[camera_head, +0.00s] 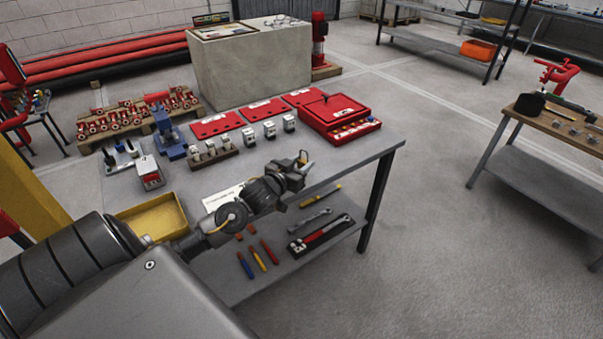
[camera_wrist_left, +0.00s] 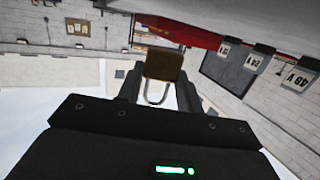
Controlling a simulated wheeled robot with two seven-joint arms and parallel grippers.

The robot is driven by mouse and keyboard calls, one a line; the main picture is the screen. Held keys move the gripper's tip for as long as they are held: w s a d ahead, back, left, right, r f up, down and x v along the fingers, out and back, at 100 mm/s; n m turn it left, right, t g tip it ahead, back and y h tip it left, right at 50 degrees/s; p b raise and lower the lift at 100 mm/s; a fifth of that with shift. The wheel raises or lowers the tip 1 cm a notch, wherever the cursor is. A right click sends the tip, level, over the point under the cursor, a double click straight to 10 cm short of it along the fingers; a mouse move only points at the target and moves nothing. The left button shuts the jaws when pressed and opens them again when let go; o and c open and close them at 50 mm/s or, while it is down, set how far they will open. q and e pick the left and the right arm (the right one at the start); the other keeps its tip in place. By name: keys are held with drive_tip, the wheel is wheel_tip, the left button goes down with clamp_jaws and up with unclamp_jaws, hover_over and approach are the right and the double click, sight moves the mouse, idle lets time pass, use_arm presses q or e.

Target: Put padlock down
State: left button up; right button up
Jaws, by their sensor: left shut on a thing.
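My left gripper (camera_head: 295,168) reaches in from the left and is over the right front part of the grey workbench (camera_head: 368,146). It is shut on a padlock. In the left wrist view the padlock shows a brass body (camera_wrist_left: 165,66) and a pale shackle, between the two fingers of the left gripper (camera_wrist_left: 160,92). In the head view the padlock is small and mostly hidden by the gripper. I cannot tell whether it touches the bench. My right gripper is in neither view.
A lower shelf holds tools (camera_head: 321,232).

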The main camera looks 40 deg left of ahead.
use_arm(q)
drive_tip(key=shift+w+f, duration=0.15)
drive_tip(key=f, duration=0.3)
drive_tip(key=shift+w, duration=0.2)
drive_tip(key=shift+f, duration=0.25)
drive_tip(key=shift+f, duration=0.15)
drive_tip(key=o, duration=1)
drive_tip(key=shift+o, duration=0.2)
